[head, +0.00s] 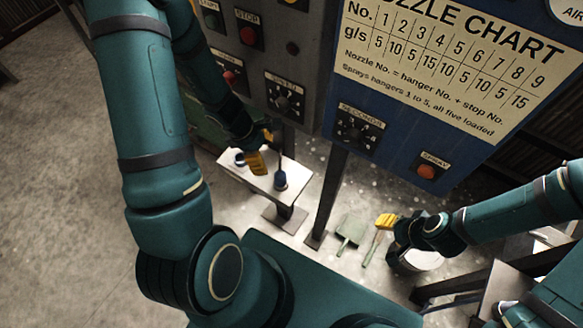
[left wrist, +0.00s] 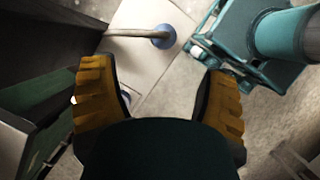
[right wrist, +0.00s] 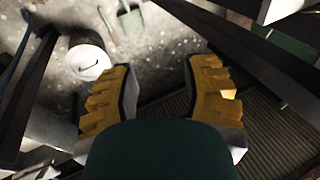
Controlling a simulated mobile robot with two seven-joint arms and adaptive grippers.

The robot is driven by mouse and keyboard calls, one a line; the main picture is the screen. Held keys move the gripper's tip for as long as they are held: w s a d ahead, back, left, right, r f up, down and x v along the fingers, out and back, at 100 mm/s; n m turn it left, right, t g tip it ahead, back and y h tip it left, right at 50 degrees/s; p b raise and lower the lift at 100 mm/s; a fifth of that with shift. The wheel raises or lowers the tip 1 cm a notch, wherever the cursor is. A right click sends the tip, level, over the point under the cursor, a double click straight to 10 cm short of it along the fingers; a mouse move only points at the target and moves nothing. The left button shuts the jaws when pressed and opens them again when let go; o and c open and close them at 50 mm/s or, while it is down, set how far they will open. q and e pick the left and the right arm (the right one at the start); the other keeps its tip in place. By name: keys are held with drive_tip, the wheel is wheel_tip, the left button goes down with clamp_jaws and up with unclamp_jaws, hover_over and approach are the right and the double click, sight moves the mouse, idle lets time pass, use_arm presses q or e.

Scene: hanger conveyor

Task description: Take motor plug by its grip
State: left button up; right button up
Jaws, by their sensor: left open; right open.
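Two blue round pieces stand on a small pale table (head: 252,178) below the panels. The nearer one (head: 280,181) has a dark upright stem; it also shows in the left wrist view (left wrist: 163,37), with a grey bar running left from it. The other (head: 240,159) is partly behind my left finger in the left wrist view. I cannot tell which is the motor plug. My left gripper (head: 262,150) is open and empty above the table, with the stemmed piece beyond its fingertips. My right gripper (head: 385,221) is open and empty at the right, away from the table.
A grey panel (head: 265,62) with buttons and dials and a blue panel (head: 400,160) with a nozzle chart stand behind. A dark post (head: 327,200) rises right of the table. A dustpan (head: 351,229) and a white bucket (right wrist: 88,62) are on the floor.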

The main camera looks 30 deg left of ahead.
sight(280, 177)
use_arm(q)
drive_tip(key=b+x, duration=0.4)
drive_tip(key=x, duration=0.2)
drive_tip(key=shift+d+f, duration=0.15)
drive_tip(key=shift+f, duration=0.25)
drive_tip(key=b+x, duration=0.3)
drive_tip(key=x, duration=0.1)
drive_tip(key=shift+s, duration=0.35)
drive_tip(key=shift+w+d+f+b, duration=0.2)
drive_tip(key=shift+f+b, duration=0.1)
drive_tip(key=shift+f, duration=0.2)
use_arm(e)
wheel_tip(280, 177, down, 7)
drive_tip(key=s, duration=0.2)
drive_tip(key=shift+a+f+g, duration=0.2)
drive_tip(key=shift+a+g, duration=0.05)
drive_tip(key=shift+g, duration=0.05)
use_arm(q)
drive_tip(key=shift+s, duration=0.1)
drive_tip(key=c, duration=1.2)
